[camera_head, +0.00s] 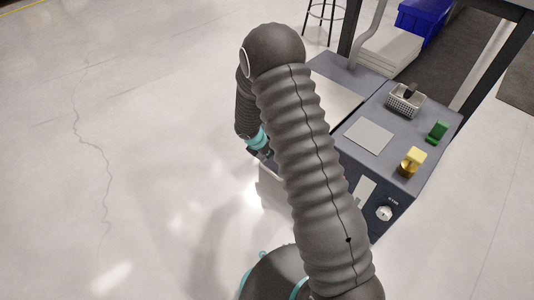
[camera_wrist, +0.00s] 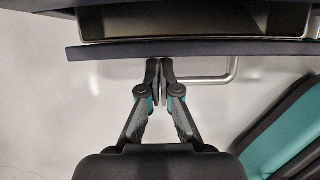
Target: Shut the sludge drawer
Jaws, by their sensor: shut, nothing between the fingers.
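The sludge drawer shows in the wrist view as a dark front panel (camera_wrist: 120,52) with a grey tray (camera_wrist: 200,24) behind it. The tray's inside is visible, so the drawer stands at least partly open. A pale bar handle (camera_wrist: 234,72) sits on the panel's front, right of the fingers. My gripper (camera_wrist: 160,65) is shut and empty, its fingertips at the panel's outer face beside the handle. I cannot tell whether they touch it. In the head view my arm hides most of the drawer and the gripper tips.
The grey machine bench (camera_head: 425,116) carries a wire basket (camera_head: 405,100), a green block (camera_head: 437,132) and a yellow-topped brass piece (camera_head: 412,163). A knob (camera_head: 384,213) is on its front. A stool (camera_head: 322,15) stands behind. The floor at left is clear.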

